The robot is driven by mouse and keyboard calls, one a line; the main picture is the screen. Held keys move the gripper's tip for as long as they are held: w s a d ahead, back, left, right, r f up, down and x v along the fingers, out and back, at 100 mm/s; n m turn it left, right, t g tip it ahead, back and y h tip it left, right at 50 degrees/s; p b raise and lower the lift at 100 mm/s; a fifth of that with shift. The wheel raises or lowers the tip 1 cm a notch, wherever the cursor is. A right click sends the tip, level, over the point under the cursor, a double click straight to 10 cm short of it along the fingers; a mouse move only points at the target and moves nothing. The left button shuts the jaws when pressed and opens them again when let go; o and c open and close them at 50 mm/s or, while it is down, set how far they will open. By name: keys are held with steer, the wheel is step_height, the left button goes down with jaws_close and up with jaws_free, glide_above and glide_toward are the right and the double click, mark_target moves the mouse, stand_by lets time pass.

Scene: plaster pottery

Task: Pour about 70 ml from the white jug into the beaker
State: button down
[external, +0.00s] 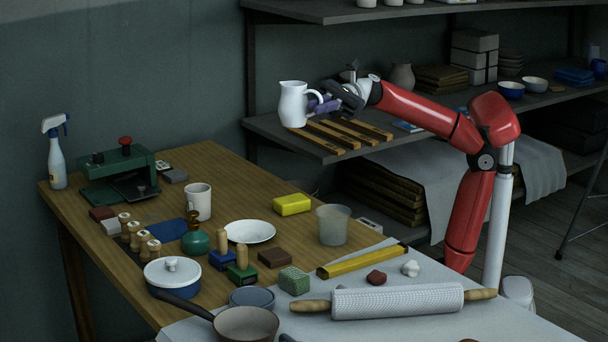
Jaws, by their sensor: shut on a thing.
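The white jug (293,105) is in the external view, in front of the lower shelf and above the back of the wooden table. It looks upright. My gripper (318,104) is shut on the jug at its handle side, to the right of its body. The jug's contents are hidden. The beaker (333,225) is a translucent, pale vessel standing upright on the right part of the table, below and to the right of the jug. The jug and beaker are well apart.
A yellow block (292,205), a white dish (249,232) and a white mug (198,201) stand left of the beaker. A yellow bar (362,261) and a rolling pin (397,300) lie in front. Wooden slats (345,137) lie on the shelf (285,137) by the jug.

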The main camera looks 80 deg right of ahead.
steer(key=s+a+f+n+g+y+b, duration=0.1)
steer(key=s+g+b, duration=0.1)
steer(key=s, duration=0.6)
steer(key=s+a+f+n+g+b, duration=0.1)
steer(key=s+f+n+g+b, duration=0.15)
steer(key=s, duration=0.55)
steer(key=s+a+f+g+y+b, duration=0.1)
steer(key=s+a+b, duration=0.15)
steer(key=s, duration=0.55)
step_height(320, 180, down, 19)
steer(key=shift+s+d, duration=0.15)
steer(key=shift+d, duration=0.2)
steer(key=w+r+m+g+h+p, duration=0.1)
steer(key=w+r+m+p, duration=0.6)
steer(key=p, duration=0.3)
steer(key=shift+m+g, duration=0.35)
steer(key=shift+m, duration=0.3)
